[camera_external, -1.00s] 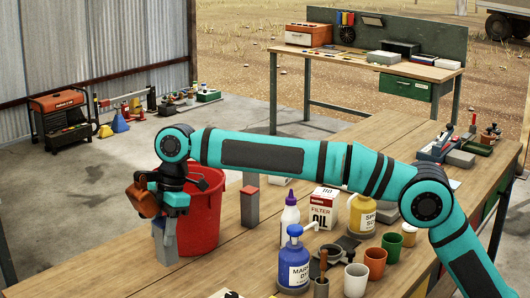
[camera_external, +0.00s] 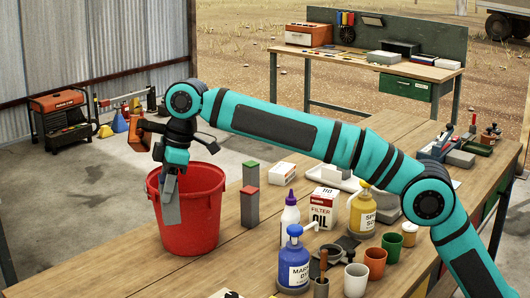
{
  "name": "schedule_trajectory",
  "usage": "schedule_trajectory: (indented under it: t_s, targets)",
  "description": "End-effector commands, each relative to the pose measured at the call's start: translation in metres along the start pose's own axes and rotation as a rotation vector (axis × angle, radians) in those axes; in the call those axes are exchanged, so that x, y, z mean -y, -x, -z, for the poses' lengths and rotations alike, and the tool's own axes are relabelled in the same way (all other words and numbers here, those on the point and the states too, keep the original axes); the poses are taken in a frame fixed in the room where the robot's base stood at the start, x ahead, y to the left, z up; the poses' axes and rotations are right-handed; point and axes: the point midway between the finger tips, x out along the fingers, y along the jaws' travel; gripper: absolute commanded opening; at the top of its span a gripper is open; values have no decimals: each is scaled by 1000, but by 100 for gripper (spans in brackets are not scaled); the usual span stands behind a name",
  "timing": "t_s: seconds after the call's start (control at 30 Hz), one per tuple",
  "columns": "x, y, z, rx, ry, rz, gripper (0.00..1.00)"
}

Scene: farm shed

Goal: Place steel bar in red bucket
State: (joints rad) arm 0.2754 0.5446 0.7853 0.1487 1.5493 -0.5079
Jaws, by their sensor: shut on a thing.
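The red bucket (camera_external: 205,222) stands upright on the wooden table's left part, its mouth up. My gripper (camera_external: 172,175) is at the bucket's rim, shut on a grey steel bar (camera_external: 171,208). The bar hangs almost upright and is clear of the table. Its lower end shows in front of the bucket's near wall, not hidden by it. I cannot tell whether bar and bucket touch. My gripper hides part of the rim and the opening, and the bucket's inside is mostly out of sight.
Right of the bucket stand a red-topped grey block (camera_external: 249,208) and a green-topped one (camera_external: 251,172). A purple-capped bottle (camera_external: 290,217), a blue pump bottle (camera_external: 293,264), an oil filter box (camera_external: 323,204) and several cups stand further right. The table's front left is clear.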

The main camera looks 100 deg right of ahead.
Motion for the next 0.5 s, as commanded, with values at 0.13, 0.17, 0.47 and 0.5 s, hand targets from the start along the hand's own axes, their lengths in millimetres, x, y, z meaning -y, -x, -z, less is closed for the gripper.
schedule_trajectory:
  t_s: [0.13, 0.17, 0.47, 0.5]
  targets:
    - [-8, 31, -3, -3, -205, -66, 6]
    - [-9, 36, -4, -2, -248, -78, 6]
    - [-53, 77, -35, 0, -701, -217, 6]
    - [-62, 79, -42, 0, -758, -235, 6]
